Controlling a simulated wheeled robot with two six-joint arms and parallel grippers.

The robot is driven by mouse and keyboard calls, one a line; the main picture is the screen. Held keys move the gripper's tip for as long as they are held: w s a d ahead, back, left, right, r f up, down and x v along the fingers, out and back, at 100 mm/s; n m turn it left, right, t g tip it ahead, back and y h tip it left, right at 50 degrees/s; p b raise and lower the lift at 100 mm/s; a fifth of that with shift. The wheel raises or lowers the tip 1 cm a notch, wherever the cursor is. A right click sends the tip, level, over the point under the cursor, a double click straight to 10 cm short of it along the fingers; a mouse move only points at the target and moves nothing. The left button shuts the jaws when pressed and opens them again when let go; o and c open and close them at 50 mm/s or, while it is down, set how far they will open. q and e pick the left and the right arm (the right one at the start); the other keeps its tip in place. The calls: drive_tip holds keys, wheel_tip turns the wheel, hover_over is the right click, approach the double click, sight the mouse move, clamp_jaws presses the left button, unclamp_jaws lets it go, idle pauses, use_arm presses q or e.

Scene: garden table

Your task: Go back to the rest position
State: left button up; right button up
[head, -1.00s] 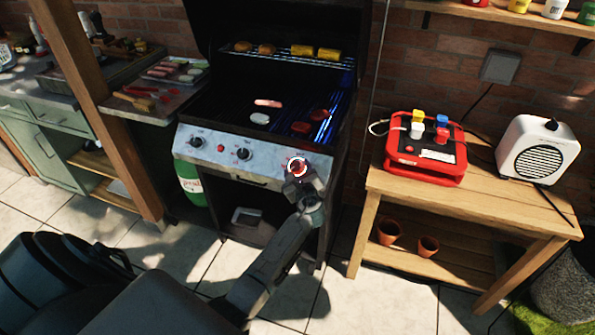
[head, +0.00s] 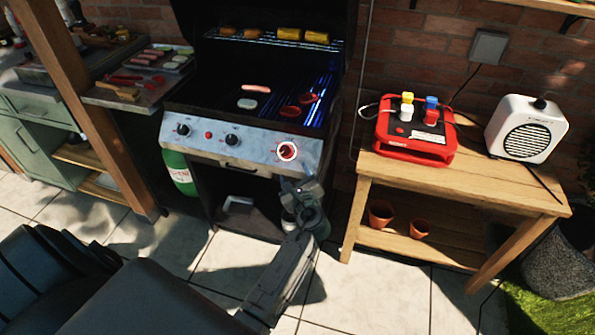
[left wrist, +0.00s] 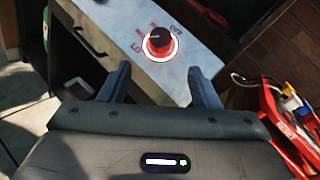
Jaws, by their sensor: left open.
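My left gripper (head: 300,187) is in front of the grill, below the right end of its control panel, and apart from it. In the left wrist view, its two fingers (left wrist: 160,85) are spread wide with nothing between them. Beyond them is the red-ringed knob (left wrist: 160,44) on the grey panel, with its ring lit. The same knob (head: 287,151) shows uncovered in the head view. The grill (head: 250,145) stands with its lid up. My right gripper is not in these views.
A wooden table (head: 460,188) at the right holds a red power box (head: 415,138) and a white speaker (head: 527,128). A wooden post (head: 75,95) and a side counter with food stand at the left. The tiled floor before the grill is open.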

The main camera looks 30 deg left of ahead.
use_arm(q)
drive_tip(key=s+d+f+n+g+h, duration=0.15)
drive_tip(key=s+f, duration=0.35)
drive_tip(key=f, duration=0.6)
drive_tip(key=s+d+f+n+g+h, duration=0.1)
drive_tip(key=s+f+n+g+h, duration=0.3)
drive_tip(key=f, duration=0.7)
drive_tip(key=s+d+f+n+t+h, duration=0.15)
drive_tip(key=s+f, duration=0.45)
drive_tip(key=f, duration=0.6)
drive_tip(key=s+f+n+g+h, duration=0.1)
drive_tip(key=s+f+n, duration=0.4)
drive_tip(key=s, duration=0.7)
drive_tip(key=s+a+f+n+g+h, duration=0.1)
drive_tip(key=s+f+n+g, duration=0.2)
drive_tip(key=s, duration=1)
drive_tip(key=s+f+n+g+h, duration=0.1)
drive_tip(key=s+f+n+g, duration=0.1)
drive_tip(key=s+f+n, duration=0.5)
drive_tip(key=s+f, duration=0.3)
drive_tip(key=s, duration=0.2)
drive_tip(key=shift+s+a+f, duration=0.15)
drive_tip(key=shift+s+f, duration=0.1)
drive_tip(key=shift+s, duration=0.1)
